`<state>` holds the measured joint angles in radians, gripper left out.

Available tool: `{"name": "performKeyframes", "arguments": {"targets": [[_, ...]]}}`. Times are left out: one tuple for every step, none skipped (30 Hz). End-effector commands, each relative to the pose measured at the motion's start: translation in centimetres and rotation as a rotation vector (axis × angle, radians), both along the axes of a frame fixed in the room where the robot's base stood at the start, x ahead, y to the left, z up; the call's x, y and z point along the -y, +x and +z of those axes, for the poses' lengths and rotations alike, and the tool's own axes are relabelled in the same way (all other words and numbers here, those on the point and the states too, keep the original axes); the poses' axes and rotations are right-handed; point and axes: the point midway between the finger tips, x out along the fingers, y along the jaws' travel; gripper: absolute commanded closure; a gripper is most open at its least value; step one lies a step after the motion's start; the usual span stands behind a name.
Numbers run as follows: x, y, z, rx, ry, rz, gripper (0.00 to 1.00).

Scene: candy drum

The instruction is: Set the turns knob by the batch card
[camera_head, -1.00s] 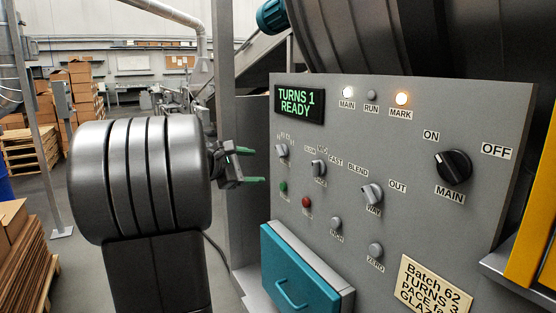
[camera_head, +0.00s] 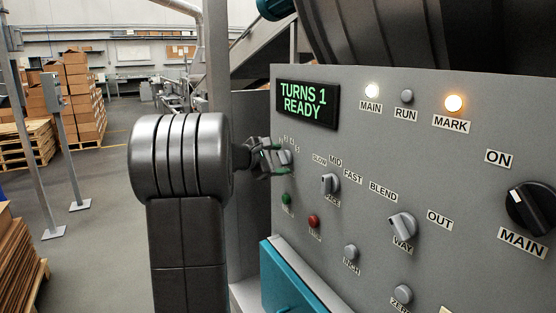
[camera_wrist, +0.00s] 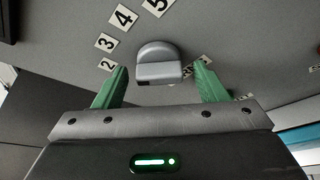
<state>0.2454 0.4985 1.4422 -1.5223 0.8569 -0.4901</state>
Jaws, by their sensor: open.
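The turns knob (camera_head: 286,157) is a small grey knob at the panel's left edge, under the display (camera_head: 306,103) that reads "TURNS 1 READY". In the wrist view the knob (camera_wrist: 158,65) sits between the green fingertips, with gaps on both sides. Number labels 2, 3, 4 and 5 (camera_wrist: 124,16) curve around it; another label is partly behind the right finger. My gripper (camera_head: 270,158) is open at the knob; it also shows in the wrist view (camera_wrist: 162,78). Only a sliver of the batch card (camera_head: 445,309) shows at the bottom edge.
The pace knob (camera_head: 330,185), the green button (camera_head: 286,198) and the red button (camera_head: 313,221) are close by on the panel. The way knob (camera_head: 402,227) and black main switch (camera_head: 531,208) are farther right. A teal drawer (camera_head: 290,285) is below.

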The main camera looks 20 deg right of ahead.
Motion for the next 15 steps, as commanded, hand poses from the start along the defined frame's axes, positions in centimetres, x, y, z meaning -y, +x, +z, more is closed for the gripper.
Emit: {"name": "performKeyframes", "arguments": {"targets": [[-0.01, -0.01, 0.02, 0.000, 0.000, 0.000, 0.35], [-0.01, -0.01, 0.02, 0.000, 0.000, 0.000, 0.36], [-0.02, -0.01, 0.02, 0.000, 0.000, 0.000, 0.44], [-0.02, -0.01, 0.02, 0.000, 0.000, 0.000, 0.50], [-0.03, -0.01, 0.02, 0.000, 0.000, 0.000, 0.56], [-0.03, -0.01, 0.02, 0.000, 0.000, 0.000, 0.64], [-0.03, -0.01, 0.02, 0.000, 0.000, 0.000, 0.70], [-0.03, -0.01, 0.02, 0.000, 0.000, 0.000, 0.76], [-0.04, -0.02, 0.03, 0.000, 0.000, 0.000, 0.79], [-0.03, -0.01, 0.02, 0.000, 0.000, 0.000, 0.79], [-0.04, -0.02, 0.01, 0.000, 0.000, 0.000, 0.79], [-0.04, -0.02, -0.01, 0.001, 0.000, 0.000, 0.79], [-0.04, -0.02, -0.04, 0.003, 0.001, 0.000, 0.79], [-0.03, -0.03, -0.08, 0.005, 0.001, 0.000, 0.79], [-0.04, -0.03, -0.13, 0.009, 0.001, 0.000, 0.79]]}}
